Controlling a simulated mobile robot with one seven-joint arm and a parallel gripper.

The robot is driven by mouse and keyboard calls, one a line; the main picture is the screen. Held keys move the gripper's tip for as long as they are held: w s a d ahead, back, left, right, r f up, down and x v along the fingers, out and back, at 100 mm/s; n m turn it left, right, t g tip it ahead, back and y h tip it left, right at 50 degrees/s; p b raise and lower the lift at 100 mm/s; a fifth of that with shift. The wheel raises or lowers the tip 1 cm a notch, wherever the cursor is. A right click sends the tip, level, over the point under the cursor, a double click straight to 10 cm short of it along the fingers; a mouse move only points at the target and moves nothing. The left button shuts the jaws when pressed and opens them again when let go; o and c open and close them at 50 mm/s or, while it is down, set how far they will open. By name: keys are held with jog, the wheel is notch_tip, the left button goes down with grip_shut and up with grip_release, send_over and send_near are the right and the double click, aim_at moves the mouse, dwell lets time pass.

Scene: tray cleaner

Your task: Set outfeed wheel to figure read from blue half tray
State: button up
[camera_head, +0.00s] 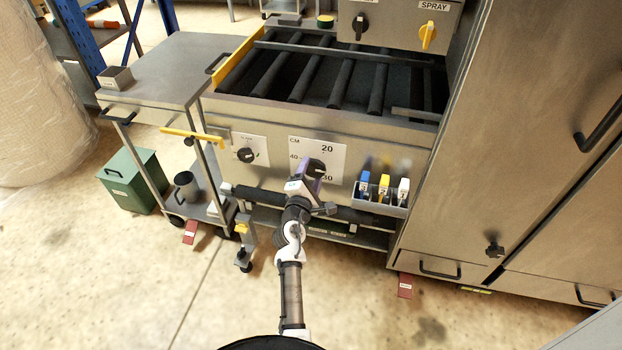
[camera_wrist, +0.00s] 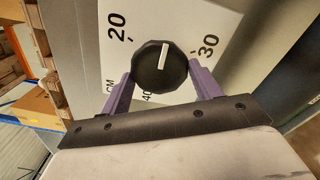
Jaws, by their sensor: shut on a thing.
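The outfeed wheel is a black faceted knob (camera_head: 317,167) on a white scale plate marked CM, 20, 30 and 40, on the machine's front panel. In the wrist view the knob (camera_wrist: 152,70) shows a white pointer line, aimed between the 20 and 30 marks. My gripper (camera_head: 308,176) is at the knob, its purple fingers on either side of it; in the wrist view my gripper (camera_wrist: 166,78) is shut on the knob. It partly covers the lower left of the plate in the head view. I cannot make out a blue half tray.
A holder (camera_head: 381,206) with blue, yellow and white pieces hangs right of the wheel. A smaller knob (camera_head: 245,155) is to the left. A roller bed (camera_head: 340,80) lies above. A steel cart (camera_head: 170,70) and green bin (camera_head: 133,180) stand left; a tall cabinet (camera_head: 520,130) stands right.

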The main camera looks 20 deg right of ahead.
jog(key=m+b, duration=0.4)
jog(key=m, duration=0.2)
jog(key=shift+m, duration=0.3)
jog(key=m+b, duration=0.4)
jog(key=m, duration=0.1)
jog(key=shift+r, duration=0.2)
jog(key=shift+m, duration=0.4)
jog(key=o, duration=0.9)
jog(key=shift+o, duration=0.2)
jog(key=shift+s+a, duration=0.1)
